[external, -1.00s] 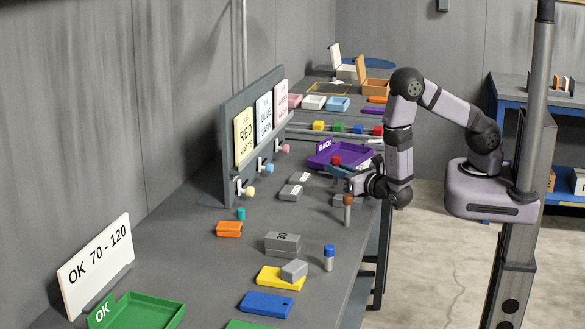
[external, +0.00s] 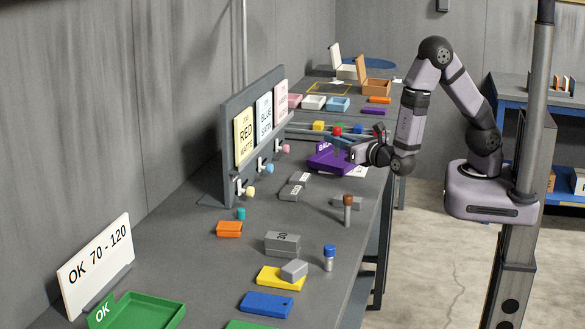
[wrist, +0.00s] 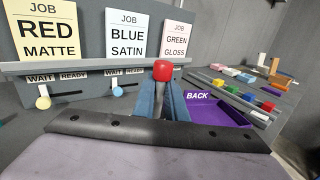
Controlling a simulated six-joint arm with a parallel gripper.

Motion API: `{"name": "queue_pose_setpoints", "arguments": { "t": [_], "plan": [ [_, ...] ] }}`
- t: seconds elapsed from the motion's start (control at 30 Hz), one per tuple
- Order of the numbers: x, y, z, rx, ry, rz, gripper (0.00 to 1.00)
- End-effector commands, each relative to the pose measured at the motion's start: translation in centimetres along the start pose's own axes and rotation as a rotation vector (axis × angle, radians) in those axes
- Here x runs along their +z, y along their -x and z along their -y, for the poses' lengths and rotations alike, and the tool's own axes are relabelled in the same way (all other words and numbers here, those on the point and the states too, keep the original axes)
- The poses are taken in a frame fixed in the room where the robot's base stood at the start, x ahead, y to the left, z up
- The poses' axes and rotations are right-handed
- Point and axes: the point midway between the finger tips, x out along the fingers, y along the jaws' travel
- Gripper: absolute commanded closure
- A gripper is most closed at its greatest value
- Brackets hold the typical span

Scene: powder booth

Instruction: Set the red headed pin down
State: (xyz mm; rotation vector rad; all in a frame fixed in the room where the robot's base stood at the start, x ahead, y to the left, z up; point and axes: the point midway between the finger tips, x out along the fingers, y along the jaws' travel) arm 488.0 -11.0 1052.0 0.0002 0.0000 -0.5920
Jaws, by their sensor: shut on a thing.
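The red headed pin (wrist: 162,71) is held upright between the blue fingers of my gripper (wrist: 163,100) in the wrist view, its red head above the fingertips. In the external view the red head (external: 338,130) shows just above and left of my gripper (external: 352,150). My gripper is shut on the pin and hangs above the far part of the bench, by the purple BACK tray (external: 322,160). The pin's lower part is hidden by the fingers and wrist. The purple tray (wrist: 215,108) also shows right of the fingers in the wrist view.
The job board (external: 250,125) with sliding knobs stands along the left. A brown-topped pin (external: 348,208), a blue-capped pin (external: 329,258) and grey blocks (external: 282,243) stand nearer on the bench. Coloured blocks (external: 337,127) sit behind the tray. Bare bench (external: 200,268) lies front left.

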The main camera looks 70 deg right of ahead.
Motion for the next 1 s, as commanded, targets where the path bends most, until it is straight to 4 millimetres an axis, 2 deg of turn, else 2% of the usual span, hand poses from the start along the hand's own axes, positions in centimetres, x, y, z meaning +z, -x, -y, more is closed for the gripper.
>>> {"name": "queue_pose_setpoints", "arguments": {
  "t": [0.23,0.37,0.47,0.67,0.8,1.0],
  "plan": [
    [0.0,0.0,-0.3,0.000,-0.001,0.001,1.00],
    [0.1,-0.1,-1.7,-0.003,-0.005,0.003,1.00],
    [0.2,0.0,-3.6,-0.010,-0.009,0.003,1.00],
    [0.5,0.8,-8.8,-0.046,-0.010,0.001,1.00],
    [0.7,2.3,-12.4,-0.082,-0.008,0.000,1.00],
    [0.7,5.3,-16.8,-0.136,-0.005,-0.002,1.00]
  ]
}}
